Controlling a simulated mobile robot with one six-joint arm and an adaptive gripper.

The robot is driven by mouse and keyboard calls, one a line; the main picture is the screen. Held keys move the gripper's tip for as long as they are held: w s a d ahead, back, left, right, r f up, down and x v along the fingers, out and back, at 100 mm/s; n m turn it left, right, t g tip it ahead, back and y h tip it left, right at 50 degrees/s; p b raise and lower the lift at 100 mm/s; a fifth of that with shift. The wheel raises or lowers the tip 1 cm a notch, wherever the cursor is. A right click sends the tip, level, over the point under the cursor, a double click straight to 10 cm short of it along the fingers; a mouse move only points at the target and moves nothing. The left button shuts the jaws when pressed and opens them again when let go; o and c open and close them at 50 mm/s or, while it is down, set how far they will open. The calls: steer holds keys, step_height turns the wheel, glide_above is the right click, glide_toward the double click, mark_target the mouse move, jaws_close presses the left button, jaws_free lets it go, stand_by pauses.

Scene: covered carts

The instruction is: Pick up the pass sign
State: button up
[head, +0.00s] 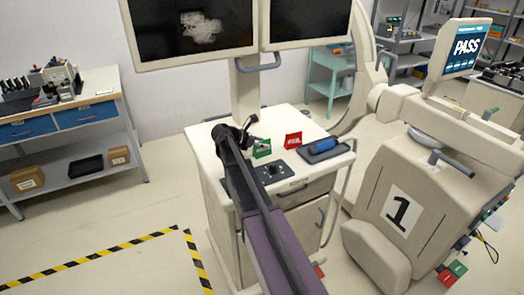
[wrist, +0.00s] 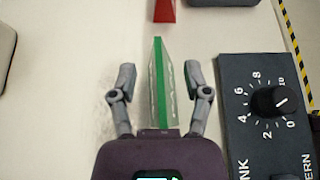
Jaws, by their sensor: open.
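A small green sign (head: 262,149), which I take for the pass sign, stands upright on the white cart top (head: 213,152). Its lettering is not legible. In the wrist view the green sign (wrist: 161,85) is seen nearly edge-on. My gripper (wrist: 160,78) is open, with one finger on each side of the sign and a visible gap on both sides. In the head view my gripper (head: 252,137) is at the sign, partly hiding it. A red sign (head: 293,138) stands just behind and to the right; its lower part shows in the wrist view (wrist: 164,10).
A black dial panel (wrist: 262,100) lies close to the right of my gripper. A dark tray (head: 337,154) with a blue object (head: 326,143) is at the cart's right. Monitors (head: 192,28) hang above the back. A machine (head: 420,200) stands at right, with a PASS screen (head: 461,49).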

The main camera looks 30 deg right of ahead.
jaws_close()
steer(key=shift+r, duration=0.15)
stand_by(0.4)
step_height(320, 180, up, 10)
steer(key=p, duration=1)
stand_by(0.5)
